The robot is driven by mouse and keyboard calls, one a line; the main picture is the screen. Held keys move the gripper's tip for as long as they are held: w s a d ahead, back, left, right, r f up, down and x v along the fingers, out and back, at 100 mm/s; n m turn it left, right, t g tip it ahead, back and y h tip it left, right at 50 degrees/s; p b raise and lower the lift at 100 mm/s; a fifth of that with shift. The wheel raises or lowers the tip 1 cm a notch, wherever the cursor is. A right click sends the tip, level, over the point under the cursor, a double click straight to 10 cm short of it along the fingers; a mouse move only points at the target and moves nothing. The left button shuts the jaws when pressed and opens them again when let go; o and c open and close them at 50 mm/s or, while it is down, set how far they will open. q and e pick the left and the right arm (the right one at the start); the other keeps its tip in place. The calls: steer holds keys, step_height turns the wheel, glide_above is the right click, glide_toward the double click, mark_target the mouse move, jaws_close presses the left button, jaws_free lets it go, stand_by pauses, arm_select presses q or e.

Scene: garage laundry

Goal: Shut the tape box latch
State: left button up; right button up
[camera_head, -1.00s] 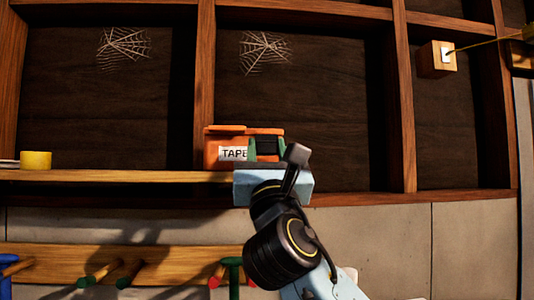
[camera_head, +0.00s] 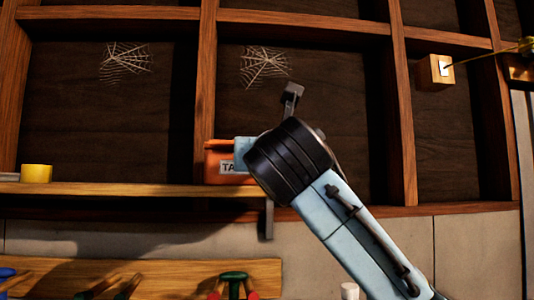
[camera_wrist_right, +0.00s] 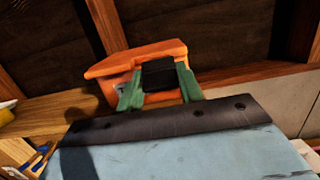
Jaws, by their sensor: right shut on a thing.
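The orange tape box (camera_head: 216,160) sits on the wooden shelf, with its label partly visible. My right arm and wrist hide its right part. In the right wrist view the tape box (camera_wrist_right: 135,60) shows its orange lid, which lies on top, and a black latch (camera_wrist_right: 158,73) on its front. My right gripper (camera_wrist_right: 158,88) has its green fingers on either side of the latch and is shut on it. Whether the latch is fully flat against the box is hard to tell. My left gripper is not in view.
The wooden shelf (camera_head: 120,189) runs along the wall, with a yellow roll (camera_head: 36,173) at its left. A peg rail (camera_head: 180,275) with coloured tools is below. A wooden switch box (camera_head: 435,72) is at upper right. Dark wall panels stand behind the shelf.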

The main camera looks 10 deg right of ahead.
stand_by(0.4)
steer(key=o, duration=1)
steer(key=s+b, duration=0.1)
steer(key=s, duration=0.3)
steer(key=s+f+b, duration=0.1)
steer(key=s+b, duration=0.1)
steer(key=s, duration=0.3)
steer(key=s+f+b, duration=0.1)
steer(key=s+b, duration=0.1)
steer(key=s, duration=0.2)
steer(key=shift+s+f, duration=0.1)
steer(key=shift+s, duration=0.05)
